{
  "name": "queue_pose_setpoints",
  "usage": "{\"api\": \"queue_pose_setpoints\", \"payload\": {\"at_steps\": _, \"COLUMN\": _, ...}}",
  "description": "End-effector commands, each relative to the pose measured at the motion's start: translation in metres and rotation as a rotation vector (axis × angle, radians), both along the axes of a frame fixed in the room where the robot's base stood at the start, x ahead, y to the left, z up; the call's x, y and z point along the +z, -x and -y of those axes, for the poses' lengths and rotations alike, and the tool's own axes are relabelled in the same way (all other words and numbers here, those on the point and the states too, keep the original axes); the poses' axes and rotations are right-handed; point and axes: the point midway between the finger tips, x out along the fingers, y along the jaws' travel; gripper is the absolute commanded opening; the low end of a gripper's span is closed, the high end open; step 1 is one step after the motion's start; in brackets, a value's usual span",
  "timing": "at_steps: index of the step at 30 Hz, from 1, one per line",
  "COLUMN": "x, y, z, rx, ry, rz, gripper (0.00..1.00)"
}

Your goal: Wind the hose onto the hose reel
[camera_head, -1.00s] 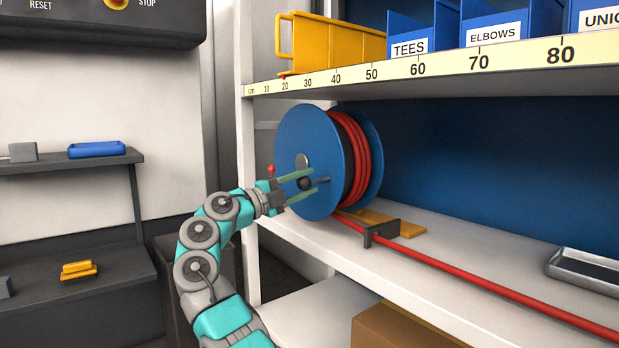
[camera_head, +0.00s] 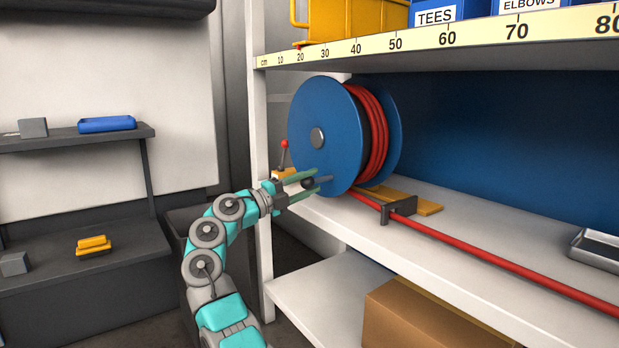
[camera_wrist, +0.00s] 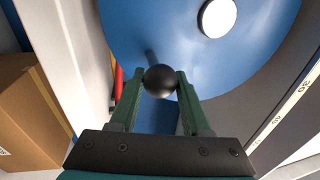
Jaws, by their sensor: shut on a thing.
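The hose reel (camera_head: 325,110) is a blue drum on the white shelf, with several turns of red hose (camera_head: 379,135) wound on it. The hose runs from under the drum through a dark guide bracket (camera_head: 399,208) and along the shelf to the lower right. My gripper (camera_head: 314,184) is at the reel's lower front edge. In the wrist view my gripper (camera_wrist: 160,84) is shut on the crank knob (camera_wrist: 159,81), a black ball on a rod from the reel's face. The silver hub (camera_wrist: 217,17) shows above it.
A red-tipped lever (camera_head: 284,146) stands just left of the reel. A shelf with yellow bins (camera_head: 345,25) is overhead. A metal tray (camera_head: 597,248) lies at right, and a cardboard box (camera_head: 415,315) is below.

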Motion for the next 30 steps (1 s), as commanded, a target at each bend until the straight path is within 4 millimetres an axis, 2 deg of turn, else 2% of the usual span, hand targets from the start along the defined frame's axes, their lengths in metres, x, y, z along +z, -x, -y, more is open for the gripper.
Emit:
{"api": "queue_pose_setpoints", "payload": {"at_steps": 19, "x": -0.0060, "y": -0.0029, "z": -0.0011, "rx": 0.002, "ry": 0.003, "rz": -0.007, "gripper": 0.00}}
{"api": "queue_pose_setpoints", "payload": {"at_steps": 20, "x": -0.0061, "y": -0.0029, "z": -0.0011, "rx": 0.002, "ry": 0.003, "rz": -0.007, "gripper": 0.50}}
{"api": "queue_pose_setpoints", "payload": {"at_steps": 27, "x": -0.0047, "y": -0.0022, "z": -0.0011, "rx": 0.001, "ry": 0.002, "rz": -0.005, "gripper": 0.76}}
{"api": "queue_pose_setpoints", "payload": {"at_steps": 30, "x": -0.0043, "y": -0.0020, "z": -0.0011, "rx": 0.001, "ry": 0.002, "rz": -0.004, "gripper": 0.76}}
